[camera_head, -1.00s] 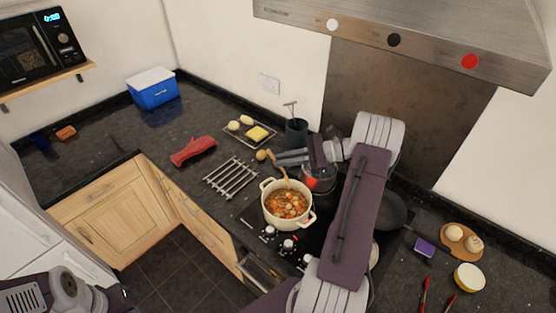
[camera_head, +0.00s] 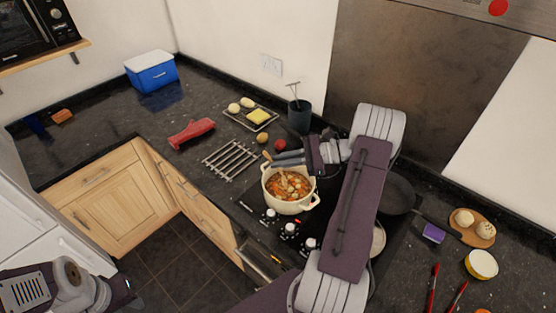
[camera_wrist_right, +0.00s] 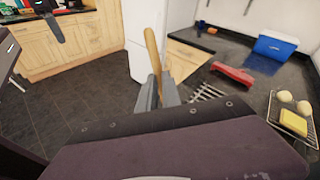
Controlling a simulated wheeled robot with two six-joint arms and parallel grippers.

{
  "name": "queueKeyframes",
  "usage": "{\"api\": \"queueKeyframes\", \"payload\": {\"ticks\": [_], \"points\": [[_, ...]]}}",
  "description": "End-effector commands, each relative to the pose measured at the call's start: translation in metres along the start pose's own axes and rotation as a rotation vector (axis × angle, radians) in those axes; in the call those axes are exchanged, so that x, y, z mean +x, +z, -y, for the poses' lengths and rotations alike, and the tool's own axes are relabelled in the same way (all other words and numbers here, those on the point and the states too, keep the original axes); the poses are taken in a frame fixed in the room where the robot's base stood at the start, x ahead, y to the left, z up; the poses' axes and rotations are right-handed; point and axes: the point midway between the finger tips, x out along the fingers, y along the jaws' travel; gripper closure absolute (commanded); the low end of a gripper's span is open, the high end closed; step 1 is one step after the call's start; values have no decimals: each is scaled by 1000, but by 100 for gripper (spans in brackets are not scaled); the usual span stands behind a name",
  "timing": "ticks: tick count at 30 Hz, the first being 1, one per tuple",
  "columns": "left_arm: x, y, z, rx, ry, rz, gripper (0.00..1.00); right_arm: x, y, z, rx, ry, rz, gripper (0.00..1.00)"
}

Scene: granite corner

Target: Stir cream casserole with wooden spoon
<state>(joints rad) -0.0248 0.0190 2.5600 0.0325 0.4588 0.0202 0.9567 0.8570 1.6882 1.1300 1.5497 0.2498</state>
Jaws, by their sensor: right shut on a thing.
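The cream casserole (camera_head: 293,208), full of orange-brown stew with chunks, stands on the hob. My right gripper (camera_head: 278,160) is above its back rim, shut on the wooden spoon (camera_head: 267,156). The spoon's handle (camera_wrist_right: 152,48) shows upright between the fingers in the right wrist view. The spoon slants down toward the stew; its lower end is hard to tell from the food. My right forearm covers part of the hob to the right of the casserole. My left arm is at the lower left of the head view, away from the casserole; its finger opening is not clear.
A tray with butter (camera_head: 259,116) and a dark utensil pot (camera_head: 299,117) stand behind. A dark pan (camera_head: 397,193) is right of my forearm. The left counter has clear room.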

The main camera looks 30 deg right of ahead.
Motion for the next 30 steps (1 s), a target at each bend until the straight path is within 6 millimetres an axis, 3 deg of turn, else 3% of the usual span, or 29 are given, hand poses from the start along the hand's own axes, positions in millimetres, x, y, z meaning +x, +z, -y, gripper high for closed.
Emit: {"api": "queueKeyframes", "payload": {"ticks": [13, 30], "points": [[36, 4, 1, 0, 0, 0, 67, 0, -57, -1, 0, -2, 0, 100], [37, 4, 1, 0, 0, 0, 67, 1, -60, -2, 0, -1, 0, 100]]}}
